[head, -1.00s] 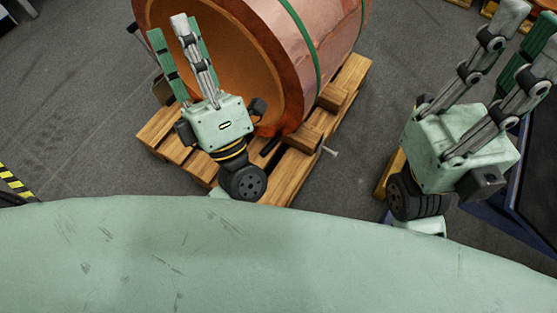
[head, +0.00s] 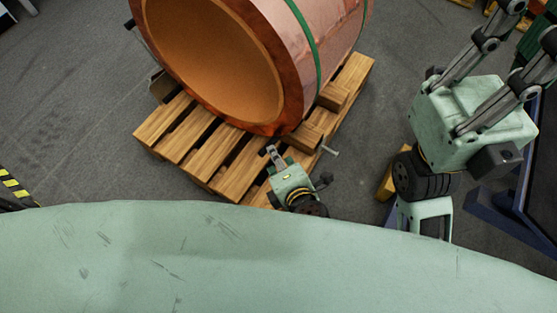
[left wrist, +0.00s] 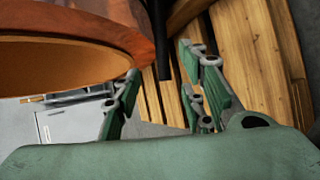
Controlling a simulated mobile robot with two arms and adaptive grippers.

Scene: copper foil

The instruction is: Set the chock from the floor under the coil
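The copper coil (head: 285,50) lies on its side on a wooden pallet (head: 172,135), its open end facing me. Two wooden chocks, a near one (head: 303,137) and a farther one (head: 333,97), sit on the pallet against the coil's right side. A yellowish wooden piece (head: 386,186), possibly the floor chock, shows on the floor partly behind my right arm. My left gripper (head: 275,153) is low by the pallet's front edge; the left wrist view shows its fingers (left wrist: 162,98) apart and empty, with coil and pallet beyond.
A dark blue frame (head: 505,215) stands at the right. Yellow-black striped marking (head: 14,183) is at the left. Grey floor (head: 65,110) left of the pallet is clear.

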